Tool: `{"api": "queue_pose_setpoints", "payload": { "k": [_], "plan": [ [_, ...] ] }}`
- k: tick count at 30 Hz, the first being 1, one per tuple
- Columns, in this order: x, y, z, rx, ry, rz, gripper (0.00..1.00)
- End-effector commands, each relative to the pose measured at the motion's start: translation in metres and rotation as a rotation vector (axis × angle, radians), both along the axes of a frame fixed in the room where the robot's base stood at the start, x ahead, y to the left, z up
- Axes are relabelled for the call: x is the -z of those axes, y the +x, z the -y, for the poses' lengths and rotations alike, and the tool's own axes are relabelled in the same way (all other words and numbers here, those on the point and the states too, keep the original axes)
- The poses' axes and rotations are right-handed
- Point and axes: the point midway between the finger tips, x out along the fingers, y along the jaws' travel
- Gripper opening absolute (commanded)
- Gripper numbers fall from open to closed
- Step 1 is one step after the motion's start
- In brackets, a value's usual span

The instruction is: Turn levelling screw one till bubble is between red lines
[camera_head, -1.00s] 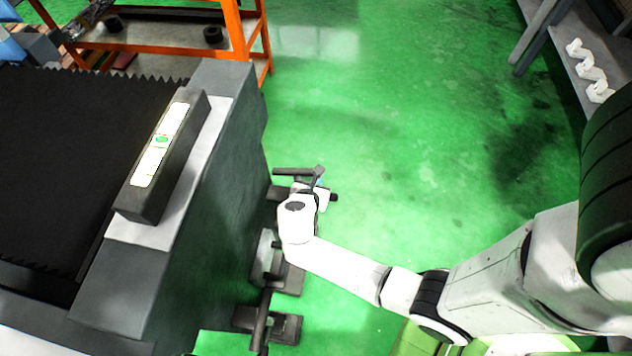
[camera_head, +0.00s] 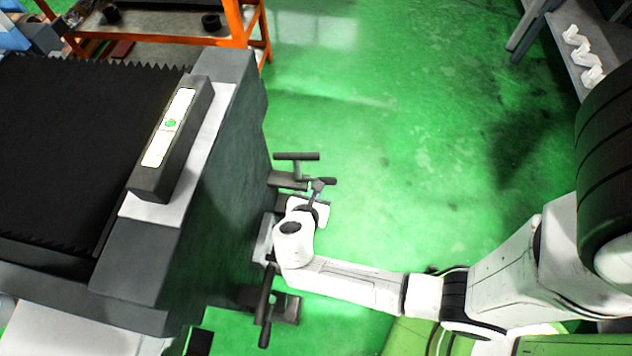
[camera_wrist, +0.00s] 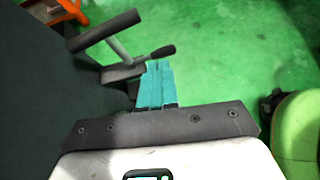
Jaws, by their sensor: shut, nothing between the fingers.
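A spirit level (camera_head: 158,147) lies on top of the grey machine body (camera_head: 222,150), with a green bubble (camera_head: 171,124) near the middle of its pale strip. Its red lines are too small to judge against the bubble. A levelling screw with a T-handle (camera_head: 296,157) sticks out at the machine's side, and its bar shows in the wrist view (camera_wrist: 105,30). Another T-handled screw (camera_head: 266,306) stands nearer. My gripper (camera_wrist: 157,85) has its teal fingers shut and empty, just in front of a dark handle end in the wrist view. I cannot tell whether they touch.
Grey feet and brackets (camera_head: 285,305) project along the machine's lower side beside my arm. An orange rack (camera_head: 235,25) stands behind. A grey bench with white parts (camera_head: 583,55) is at the right. The green floor between is clear.

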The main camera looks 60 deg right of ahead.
Motion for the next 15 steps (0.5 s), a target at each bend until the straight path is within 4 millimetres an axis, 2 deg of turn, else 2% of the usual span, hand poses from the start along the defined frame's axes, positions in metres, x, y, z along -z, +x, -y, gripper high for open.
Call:
{"api": "queue_pose_setpoints", "payload": {
  "k": [4,7,15],
  "plan": [
    [-0.008,-0.005,-0.01,-0.002,0.0,0.0,0.0],
    [-0.013,0.004,-0.025,-0.026,0.005,0.002,0.0],
    [-0.05,0.055,-0.112,-0.201,0.01,0.003,0.0]
  ]
}}
